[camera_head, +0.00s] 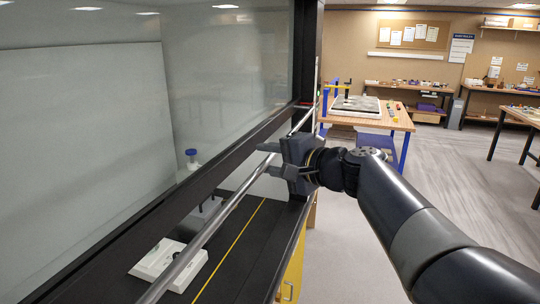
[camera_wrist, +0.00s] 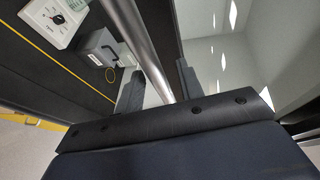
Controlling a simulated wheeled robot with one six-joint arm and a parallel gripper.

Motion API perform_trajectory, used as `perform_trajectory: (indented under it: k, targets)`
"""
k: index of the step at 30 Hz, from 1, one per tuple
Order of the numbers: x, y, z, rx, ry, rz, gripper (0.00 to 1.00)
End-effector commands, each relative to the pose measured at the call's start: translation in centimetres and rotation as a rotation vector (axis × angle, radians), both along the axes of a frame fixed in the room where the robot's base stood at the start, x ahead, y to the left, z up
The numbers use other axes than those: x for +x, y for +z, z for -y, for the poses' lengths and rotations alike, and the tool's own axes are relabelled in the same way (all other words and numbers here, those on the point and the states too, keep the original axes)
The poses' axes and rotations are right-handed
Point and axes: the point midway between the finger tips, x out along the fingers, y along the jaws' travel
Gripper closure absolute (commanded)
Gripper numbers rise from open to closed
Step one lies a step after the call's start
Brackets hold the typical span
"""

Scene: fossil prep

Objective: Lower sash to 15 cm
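The sash is a large glass pane (camera_head: 225,75) with a black bottom rail (camera_head: 160,212), in the left half of the head view. It is raised, with an open gap between its rail and the dark work surface (camera_head: 240,240). A long metal handle bar (camera_head: 222,216) runs along its front and also shows in the wrist view (camera_wrist: 130,30). My gripper (camera_head: 269,159) is at the far part of the bar. Its two fingers are apart, and in the wrist view the bar passes between them (camera_wrist: 160,88). Whether either finger touches the bar is unclear.
A white device with a dial (camera_head: 168,262) and a grey block (camera_wrist: 100,48) stand on the work surface behind a yellow line (camera_head: 232,247). A wooden table with a tray (camera_head: 356,106) stands beyond my gripper.

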Motion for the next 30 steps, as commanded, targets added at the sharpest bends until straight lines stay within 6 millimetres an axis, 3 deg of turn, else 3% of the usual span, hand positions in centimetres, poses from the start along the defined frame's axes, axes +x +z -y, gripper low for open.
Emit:
perform_trajectory:
  k: [8,21,30]
  targets:
    - [0.07,-0.02,-0.09,0.000,0.000,0.000,0.65]
    - [0.06,-0.02,-0.06,0.000,0.000,0.000,1.00]
    - [0.07,-0.03,-0.07,0.000,0.000,0.000,1.00]
